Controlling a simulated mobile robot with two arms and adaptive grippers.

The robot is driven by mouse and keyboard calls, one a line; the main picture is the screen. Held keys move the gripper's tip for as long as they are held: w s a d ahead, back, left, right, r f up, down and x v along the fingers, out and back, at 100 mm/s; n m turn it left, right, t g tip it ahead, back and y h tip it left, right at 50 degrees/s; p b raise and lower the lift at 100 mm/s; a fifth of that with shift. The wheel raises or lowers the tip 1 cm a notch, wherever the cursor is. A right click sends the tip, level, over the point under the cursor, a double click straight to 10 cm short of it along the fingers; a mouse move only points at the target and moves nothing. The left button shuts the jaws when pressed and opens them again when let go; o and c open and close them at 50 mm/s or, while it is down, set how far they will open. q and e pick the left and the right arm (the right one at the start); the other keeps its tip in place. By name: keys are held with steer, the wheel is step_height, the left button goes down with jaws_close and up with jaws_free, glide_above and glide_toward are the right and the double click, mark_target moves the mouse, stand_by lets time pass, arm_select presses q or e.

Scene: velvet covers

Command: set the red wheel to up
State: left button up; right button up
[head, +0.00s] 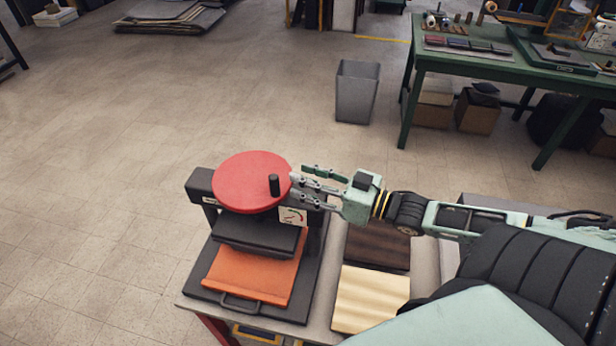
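The red wheel (247,178) is a flat round disc lying on top of a dark press-like machine (199,182). A short black knob (274,185) stands upright on the wheel, near its right side. A small white label (293,216) with a curved red and dark mark is on the machine's front, below the knob. My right gripper (297,182) comes in from the right with its fingers spread and pointing left. Its fingertips are at the wheel's right edge, close to the knob; I cannot tell whether they touch the rim. My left gripper is not in view.
An orange sheet (250,274) lies on the machine's dark base, with a handle in front. A pale wooden board (371,300) and a dark brown one (379,246) lie to the right. A grey bin (357,91) and a green workbench (488,65) stand farther back.

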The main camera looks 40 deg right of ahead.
steer(key=shift+s, duration=0.1)
steer(key=v, duration=1.2)
steer(key=shift+f, duration=0.1)
